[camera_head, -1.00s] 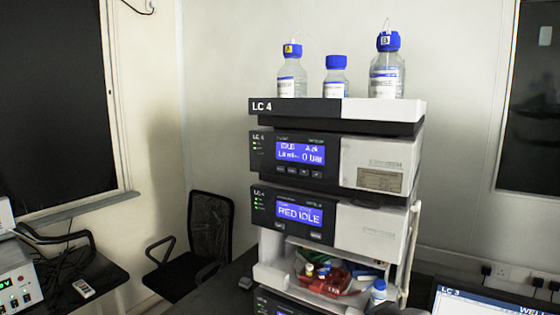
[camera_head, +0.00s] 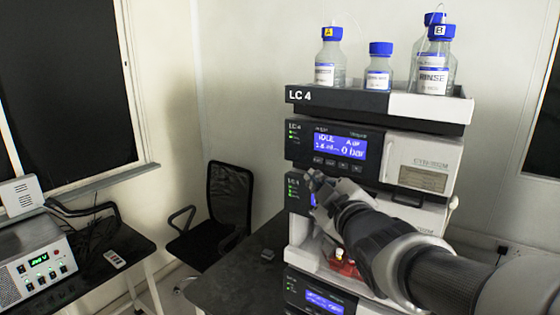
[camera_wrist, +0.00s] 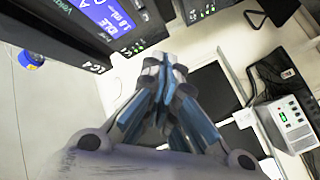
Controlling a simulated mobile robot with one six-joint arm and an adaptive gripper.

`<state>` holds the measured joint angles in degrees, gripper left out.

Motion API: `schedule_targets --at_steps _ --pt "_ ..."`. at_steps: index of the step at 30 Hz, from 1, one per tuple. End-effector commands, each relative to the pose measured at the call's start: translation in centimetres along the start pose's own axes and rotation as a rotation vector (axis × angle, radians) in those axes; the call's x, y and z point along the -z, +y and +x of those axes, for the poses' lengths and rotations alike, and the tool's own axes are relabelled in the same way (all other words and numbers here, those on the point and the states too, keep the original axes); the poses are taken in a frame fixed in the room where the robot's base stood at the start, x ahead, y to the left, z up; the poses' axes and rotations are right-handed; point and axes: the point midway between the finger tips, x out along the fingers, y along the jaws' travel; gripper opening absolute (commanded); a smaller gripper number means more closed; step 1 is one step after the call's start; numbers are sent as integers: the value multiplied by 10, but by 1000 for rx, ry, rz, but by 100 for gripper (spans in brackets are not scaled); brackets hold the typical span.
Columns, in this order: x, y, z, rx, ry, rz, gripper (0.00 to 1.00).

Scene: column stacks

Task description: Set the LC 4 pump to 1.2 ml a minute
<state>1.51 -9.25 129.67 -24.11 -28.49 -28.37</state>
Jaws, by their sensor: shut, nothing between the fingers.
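The LC 4 stack carries a pump module (camera_head: 300,150) near its top, with a blue lit display (camera_head: 340,147). The display reads IDLE and 0 bar; the flow figure looks like 1.6 or 1.8 and is not sharp. A row of small dark buttons (camera_head: 336,162) sits under the display. The display also shows, turned and cut off, at the top of the wrist view (camera_wrist: 112,20). My gripper (camera_head: 315,184) is shut and empty, in front of the module below the pump and lower than the buttons. Its closed fingers fill the middle of the wrist view (camera_wrist: 163,72).
Capped bottles (camera_head: 379,68) stand in the tray (camera_head: 375,104) on top of the stack. My arm hides much of the lower modules. A black chair (camera_head: 228,200) and a grey instrument (camera_head: 40,262) are at left. A dark bench (camera_head: 240,290) lies beside the stack.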

Motion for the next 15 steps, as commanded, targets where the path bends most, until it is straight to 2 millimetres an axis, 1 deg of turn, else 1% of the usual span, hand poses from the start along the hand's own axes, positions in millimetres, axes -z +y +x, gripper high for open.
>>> schedule_targets --at_steps 8,11,15 --pt "-2 2 2 0 -3 1 0" --pt "-5 6 7 0 -5 0 0" --pt "-14 17 19 1 -7 2 0"
